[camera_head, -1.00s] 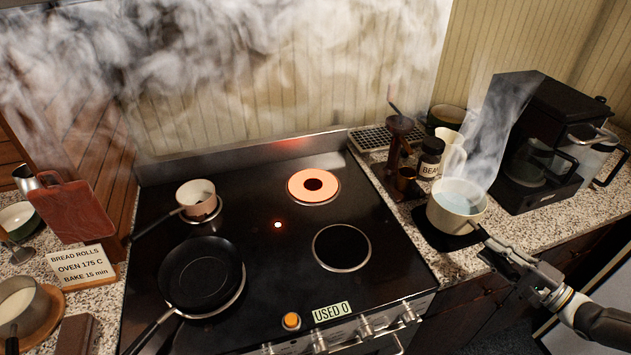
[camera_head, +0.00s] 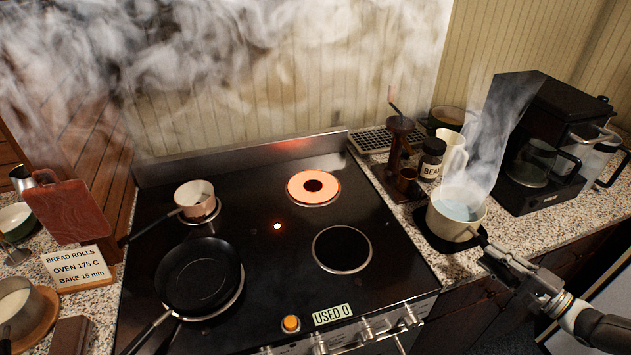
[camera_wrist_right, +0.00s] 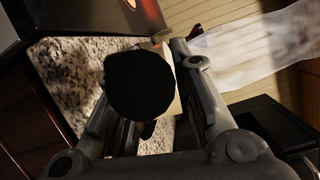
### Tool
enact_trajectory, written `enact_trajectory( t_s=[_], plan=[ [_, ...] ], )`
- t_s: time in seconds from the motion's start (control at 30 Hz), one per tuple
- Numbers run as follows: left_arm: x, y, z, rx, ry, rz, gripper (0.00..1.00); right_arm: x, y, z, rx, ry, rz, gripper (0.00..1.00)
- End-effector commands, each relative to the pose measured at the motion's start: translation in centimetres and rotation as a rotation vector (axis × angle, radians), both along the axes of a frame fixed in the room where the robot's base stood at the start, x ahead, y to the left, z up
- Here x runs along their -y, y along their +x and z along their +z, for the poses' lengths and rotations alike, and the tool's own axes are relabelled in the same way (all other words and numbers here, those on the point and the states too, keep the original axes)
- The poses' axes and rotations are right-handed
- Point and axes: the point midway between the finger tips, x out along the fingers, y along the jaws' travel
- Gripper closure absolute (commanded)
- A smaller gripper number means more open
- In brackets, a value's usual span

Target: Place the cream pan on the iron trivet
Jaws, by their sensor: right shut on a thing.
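The cream pan (camera_head: 450,225) steams on the counter at the right of the stove, with pale blue liquid inside. Under it is a dark flat piece (camera_head: 429,239), which looks like the iron trivet. Its edge shows at the pan's left and front; the rest is hidden. The pan looks level and over the trivet; I cannot tell whether it fully touches. My right gripper (camera_head: 487,250) is shut on the pan's dark handle at the front right. The handle's round black end (camera_wrist_right: 140,85) fills the space between the fingers in the right wrist view. My left gripper is out of view.
A jar labelled BEANS (camera_head: 431,160), a white jug (camera_head: 453,154) and a brown grinder (camera_head: 400,150) stand close behind the pan. A black coffee machine (camera_head: 545,145) is to its right. The stove (camera_head: 380,280) has a glowing back burner (camera_head: 314,187).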

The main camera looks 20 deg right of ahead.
Motion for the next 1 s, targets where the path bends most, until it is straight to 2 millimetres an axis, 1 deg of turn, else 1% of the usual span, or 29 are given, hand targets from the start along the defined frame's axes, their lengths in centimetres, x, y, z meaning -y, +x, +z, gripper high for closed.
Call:
enact_trajectory(
  t_s=[0.07, 0.1, 0.27, 0.5, 0.6, 0.63, 1.0],
  plan=[
    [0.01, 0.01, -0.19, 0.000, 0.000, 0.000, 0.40, 0.00, 0.12, 0.01, 0.008, 0.000, 0.000, 1.00],
    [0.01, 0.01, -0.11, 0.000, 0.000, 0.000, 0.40, 0.00, 0.12, 0.10, 0.008, 0.000, 0.000, 0.73],
    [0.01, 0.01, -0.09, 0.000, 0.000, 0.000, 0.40, 0.01, 0.09, 0.03, 0.006, 0.000, 0.001, 0.52],
    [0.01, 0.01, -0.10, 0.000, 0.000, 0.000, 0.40, 0.01, 0.02, -0.07, 0.002, 0.000, 0.000, 0.52],
    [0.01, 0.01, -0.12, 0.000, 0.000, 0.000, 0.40, 0.00, -0.09, -0.33, -0.005, 0.000, -0.001, 0.39],
    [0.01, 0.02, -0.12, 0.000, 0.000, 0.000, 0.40, 0.00, -0.08, -0.31, -0.005, 0.000, -0.001, 0.37],
    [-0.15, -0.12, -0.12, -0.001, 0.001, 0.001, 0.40, 0.09, -0.24, -0.20, -0.002, 0.000, -0.001, 0.37]
  ],
)
